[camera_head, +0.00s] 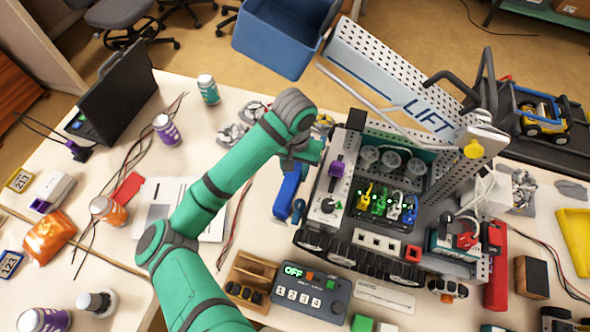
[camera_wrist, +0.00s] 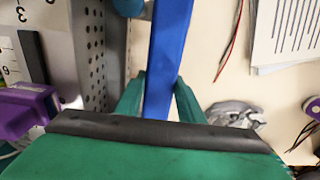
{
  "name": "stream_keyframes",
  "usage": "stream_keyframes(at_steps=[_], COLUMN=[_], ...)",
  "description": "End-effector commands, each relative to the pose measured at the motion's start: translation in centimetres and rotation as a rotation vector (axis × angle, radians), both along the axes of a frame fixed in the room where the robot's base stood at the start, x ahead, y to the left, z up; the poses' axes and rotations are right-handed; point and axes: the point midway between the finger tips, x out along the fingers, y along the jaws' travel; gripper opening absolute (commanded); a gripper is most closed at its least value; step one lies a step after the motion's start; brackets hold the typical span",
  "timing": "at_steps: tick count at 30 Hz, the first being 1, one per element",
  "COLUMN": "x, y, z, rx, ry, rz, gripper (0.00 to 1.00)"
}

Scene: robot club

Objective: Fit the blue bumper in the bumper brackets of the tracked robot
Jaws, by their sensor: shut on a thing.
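The blue bumper (camera_head: 287,192) is a long blue bar held beside the left end of the tracked robot (camera_head: 335,240). In the wrist view the bumper (camera_wrist: 168,55) runs up between the green fingers of my gripper (camera_wrist: 158,98), which is shut on it. A pale gap shows between the bumper and the robot's perforated plate (camera_wrist: 93,50). In the head view my gripper (camera_head: 297,163) is partly hidden under my wrist. The robot has black tracks and a perforated arm marked LIFT. I cannot clearly make out the bumper brackets.
A control box reading OFF (camera_head: 310,292) and a wooden holder (camera_head: 248,280) stand in front of the robot. Papers (camera_head: 165,200) and red and black wires lie left of the bumper.

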Motion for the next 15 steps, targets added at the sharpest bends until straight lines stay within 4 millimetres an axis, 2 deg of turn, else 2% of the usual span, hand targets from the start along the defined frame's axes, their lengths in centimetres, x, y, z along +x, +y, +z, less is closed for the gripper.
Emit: stream_keyframes(at_steps=[15], x=[0.06], y=[0.47], z=[-0.28], rx=[-0.002], ry=[-0.003], rz=[0.011], gripper=[0.04])
